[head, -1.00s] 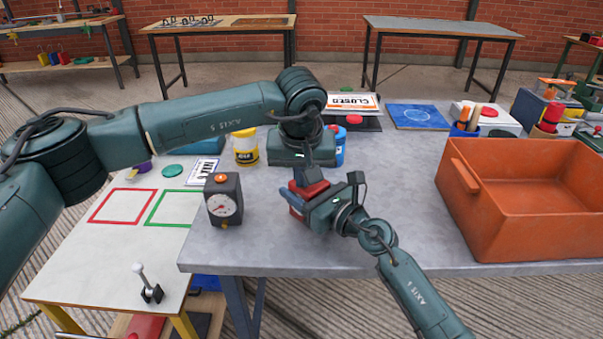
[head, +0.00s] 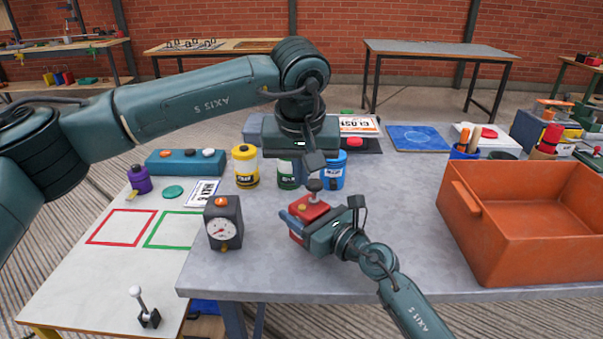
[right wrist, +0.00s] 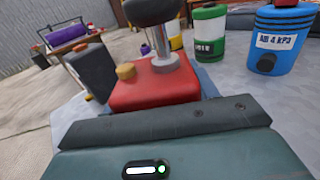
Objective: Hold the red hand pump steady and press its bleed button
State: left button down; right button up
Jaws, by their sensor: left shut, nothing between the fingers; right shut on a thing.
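The red hand pump (head: 310,211) stands upright on the grey table, with a dark knob (head: 314,185) on a metal stem on top. My right gripper (head: 303,231) is shut on the pump's body from the near side. In the right wrist view the red pump body (right wrist: 155,88) shows beyond my gripper, with a small orange-yellow button (right wrist: 125,71) beside the stem. I take this for the bleed button; in the head view I cannot make it out. My left gripper (head: 314,162) is shut and empty, just above the knob and apart from it.
A dark gauge box (head: 222,228) stands left of the pump. Yellow (head: 245,168), green (head: 288,175) and blue (head: 331,172) canisters stand behind it. An orange crate (head: 530,235) fills the table's right side. Table between pump and crate is clear.

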dwell(0.4)
jog(key=o, duration=1.4)
jog(key=shift+s+d, duration=0.1)
